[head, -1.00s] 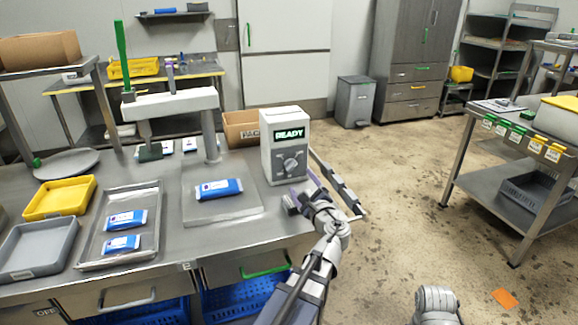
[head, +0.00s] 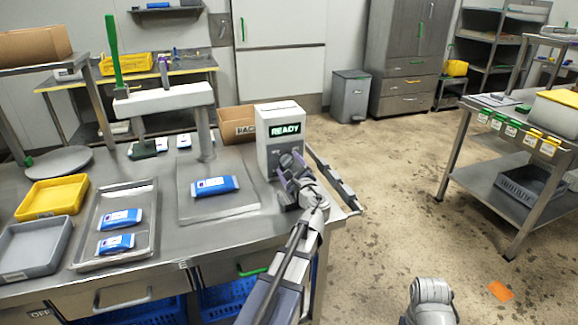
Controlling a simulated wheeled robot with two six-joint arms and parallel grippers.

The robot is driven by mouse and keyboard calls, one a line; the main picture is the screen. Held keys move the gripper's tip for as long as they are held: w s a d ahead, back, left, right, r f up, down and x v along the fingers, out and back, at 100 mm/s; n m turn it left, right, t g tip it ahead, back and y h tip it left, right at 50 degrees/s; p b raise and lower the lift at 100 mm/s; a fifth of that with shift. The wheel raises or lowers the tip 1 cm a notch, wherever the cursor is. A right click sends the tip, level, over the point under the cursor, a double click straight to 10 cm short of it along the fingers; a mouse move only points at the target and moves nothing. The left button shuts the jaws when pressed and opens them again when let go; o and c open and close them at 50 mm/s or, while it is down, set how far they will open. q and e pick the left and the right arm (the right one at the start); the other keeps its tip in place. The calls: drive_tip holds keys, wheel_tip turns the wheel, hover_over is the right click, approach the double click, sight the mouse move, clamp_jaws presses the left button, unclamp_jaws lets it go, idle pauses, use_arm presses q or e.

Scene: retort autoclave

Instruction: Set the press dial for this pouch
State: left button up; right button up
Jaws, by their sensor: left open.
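The press control box (head: 267,146) is a white unit at the right end of the steel table, with a screen reading READY (head: 285,130). Its grey dial (head: 287,160) is partly hidden by my left gripper (head: 290,174), which is open and right in front of it; I cannot tell whether the fingers touch it. A blue and white pouch (head: 214,186) lies flat on the press plate (head: 216,209), left of the box. The press (head: 165,100) has a white arm and a raised green lever (head: 113,50). My right gripper is not visible.
A metal tray (head: 84,262) holds two more pouches (head: 121,219). A yellow tray (head: 52,198) and a grey tray (head: 34,248) stand at the left. A cardboard box (head: 236,124) is behind the control box. Open floor lies to the right.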

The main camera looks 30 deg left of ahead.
use_arm(q)
drive_tip(key=shift+w+a, duration=0.1)
clamp_jaws()
idle(0.8)
